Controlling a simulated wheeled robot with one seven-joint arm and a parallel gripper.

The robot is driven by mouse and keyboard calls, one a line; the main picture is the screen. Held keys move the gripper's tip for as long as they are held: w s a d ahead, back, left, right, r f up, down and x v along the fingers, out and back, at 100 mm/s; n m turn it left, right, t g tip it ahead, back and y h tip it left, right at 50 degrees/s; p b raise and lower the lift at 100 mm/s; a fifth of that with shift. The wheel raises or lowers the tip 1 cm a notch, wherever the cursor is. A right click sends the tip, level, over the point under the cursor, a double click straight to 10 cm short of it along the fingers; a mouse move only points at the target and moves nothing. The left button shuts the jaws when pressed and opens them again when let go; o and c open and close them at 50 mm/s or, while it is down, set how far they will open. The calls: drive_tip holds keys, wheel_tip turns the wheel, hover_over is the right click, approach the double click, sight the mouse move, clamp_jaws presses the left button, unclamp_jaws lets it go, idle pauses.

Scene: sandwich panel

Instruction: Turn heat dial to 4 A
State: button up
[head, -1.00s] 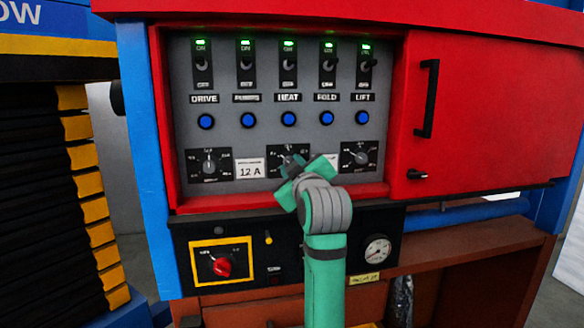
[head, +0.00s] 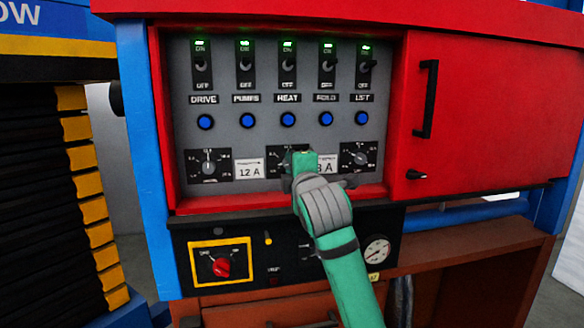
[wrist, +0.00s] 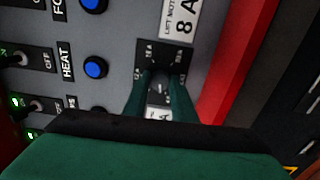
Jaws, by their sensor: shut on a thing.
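The heat dial is the middle of three dials, below the HEAT switch column. In the head view my gripper (head: 300,163) covers its knob, and only part of its black plate (head: 273,156) shows. In the wrist view the dark knob (wrist: 163,88) sits between my two green fingers (wrist: 163,92), which are shut on it from both sides. The scale marks on the black plate (wrist: 160,52) are too small and blurred to read, so I cannot tell the setting.
A 12 A label (head: 250,169) and an 8 A label (head: 326,167) flank the dial. Other dials (head: 209,165) (head: 360,158) stand at either side. Blue buttons (head: 288,119) and switches with green lights are above. A red ledge (head: 240,200) runs below.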

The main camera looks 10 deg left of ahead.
drive_tip(key=shift+a+f+n, duration=0.1)
drive_tip(key=shift+a+n, duration=0.05)
drive_tip(key=shift+n, duration=1.45)
drive_tip(key=o, duration=1)
drive_tip(key=shift+o, duration=0.2)
drive_tip(key=shift+s, duration=0.1)
drive_tip(key=v, duration=1)
drive_tip(key=shift+s+d, duration=0.2)
drive_tip(key=shift+s, duration=0.15)
